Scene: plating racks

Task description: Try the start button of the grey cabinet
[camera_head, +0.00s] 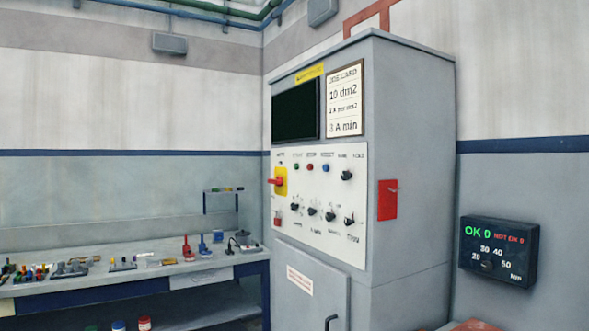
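The grey cabinet (412,160) stands in the corner, its front turned to the left. Its white control panel (320,240) carries a green button (296,167), a red button (310,167) and a blue button (326,168) in the upper row. The small labels above them are too blurred to read surely, so I cannot confirm which is marked start. A red rotary switch on a yellow plate (280,181) is to the left, and several black knobs sit on the panel. The screen (296,111) above is dark. Neither gripper is in view.
A job card (345,97) hangs beside the screen. A red tag (388,200) is on the cabinet's side. A workbench (110,287) with several small tools stands at the left. A dark display box (499,250) reading "OK 0" is at the right.

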